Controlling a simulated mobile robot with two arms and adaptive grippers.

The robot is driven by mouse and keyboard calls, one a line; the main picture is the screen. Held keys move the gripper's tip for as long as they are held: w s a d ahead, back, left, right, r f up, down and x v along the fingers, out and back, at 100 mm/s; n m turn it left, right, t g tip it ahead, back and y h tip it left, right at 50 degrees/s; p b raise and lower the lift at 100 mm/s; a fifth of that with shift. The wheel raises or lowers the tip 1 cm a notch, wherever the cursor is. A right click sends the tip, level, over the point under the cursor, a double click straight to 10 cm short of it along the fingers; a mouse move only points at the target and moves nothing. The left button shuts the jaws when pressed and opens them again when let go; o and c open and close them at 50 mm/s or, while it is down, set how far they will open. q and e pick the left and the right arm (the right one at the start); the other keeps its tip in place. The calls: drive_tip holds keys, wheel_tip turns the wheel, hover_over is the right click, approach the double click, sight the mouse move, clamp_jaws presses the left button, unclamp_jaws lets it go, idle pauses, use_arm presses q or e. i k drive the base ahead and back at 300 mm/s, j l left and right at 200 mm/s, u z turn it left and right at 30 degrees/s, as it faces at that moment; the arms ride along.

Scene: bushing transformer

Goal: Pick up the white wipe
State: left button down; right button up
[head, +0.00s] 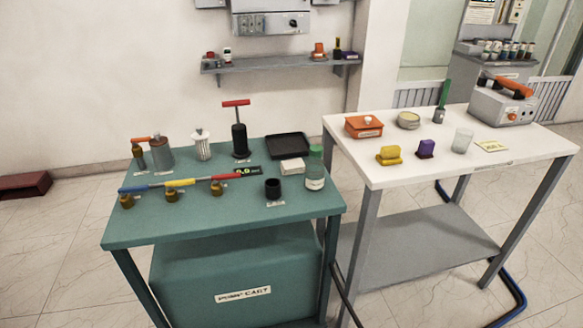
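What looks like the white wipe (292,167) is a small white folded block. It lies flat on the top of the green pump cart (150,224), near its right side. It sits in front of a black tray (288,146) and to the left of a clear bottle with a green cap (315,170). A black cup (273,189) stands in front of it. Nothing covers the wipe. Neither of my grippers shows in the head view.
A black pump with a red handle (239,135) and a white ribbed part (202,146) stand left of the wipe. Coloured bars (180,182) lie along the cart's left front. A white table (385,178) with several items adjoins on the right.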

sight(293, 166)
drive_tip(key=u, duration=4.8)
drive_tip(key=z, duration=4.8)
drive_tip(key=i+l+z, duration=0.3)
drive_tip(key=i+z, duration=0.3)
drive_tip(key=k+l, duration=0.05)
